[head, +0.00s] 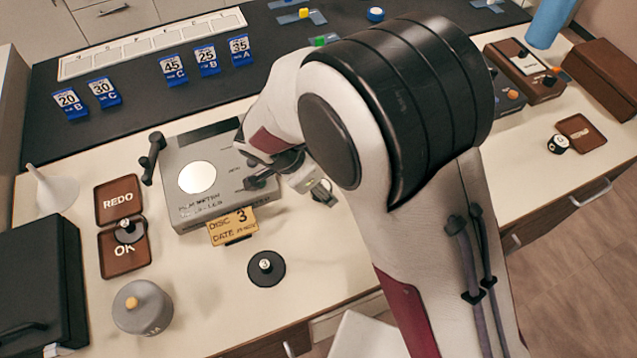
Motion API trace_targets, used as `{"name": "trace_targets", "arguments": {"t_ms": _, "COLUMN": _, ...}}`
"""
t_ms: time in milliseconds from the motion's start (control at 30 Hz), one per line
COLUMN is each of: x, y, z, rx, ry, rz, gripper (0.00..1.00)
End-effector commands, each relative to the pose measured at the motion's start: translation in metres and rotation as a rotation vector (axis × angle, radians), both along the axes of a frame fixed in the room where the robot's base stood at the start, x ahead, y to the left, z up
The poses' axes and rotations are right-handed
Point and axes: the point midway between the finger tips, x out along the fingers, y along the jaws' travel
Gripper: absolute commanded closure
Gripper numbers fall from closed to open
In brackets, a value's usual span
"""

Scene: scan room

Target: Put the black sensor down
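My gripper (316,186) is at the right side of a grey meter box (224,147), low over the white bench top, and partly hidden by my arm. Its pale finger parts show, but I cannot tell whether they are open or shut. A dark knobbed part (262,180) lies between the gripper and the box; I cannot tell whether it is held or which thing it belongs to. A black dumbbell-shaped piece (153,158) stands at the box's left side. I cannot tell for sure which piece is the black sensor.
A REDO/OK tray (121,198) with a small disc, a grey weight (142,307) and a black case (40,280) stand left. Blue number tags (173,71) stand behind.

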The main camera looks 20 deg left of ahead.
Motion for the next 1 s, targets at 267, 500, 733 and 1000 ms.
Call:
{"name": "trace_targets", "arguments": {"t_ms": 267, "x": -0.004, "y": 0.004, "z": 0.017, "rx": 0.003, "ry": -0.003, "rz": 0.002, "gripper": 0.50}}
{"name": "trace_targets", "arguments": {"t_ms": 500, "x": -0.014, "y": 0.011, "z": 0.044, "rx": 0.003, "ry": -0.002, "rz": 0.002, "gripper": 0.50}}
{"name": "trace_targets", "arguments": {"t_ms": 733, "x": -0.021, "y": 0.015, "z": 0.065, "rx": 0.002, "ry": -0.001, "rz": 0.000, "gripper": 0.50}}
{"name": "trace_targets", "arguments": {"t_ms": 1000, "x": -0.024, "y": 0.016, "z": 0.072, "rx": 0.000, "ry": 0.000, "rz": 0.000, "gripper": 0.50}}
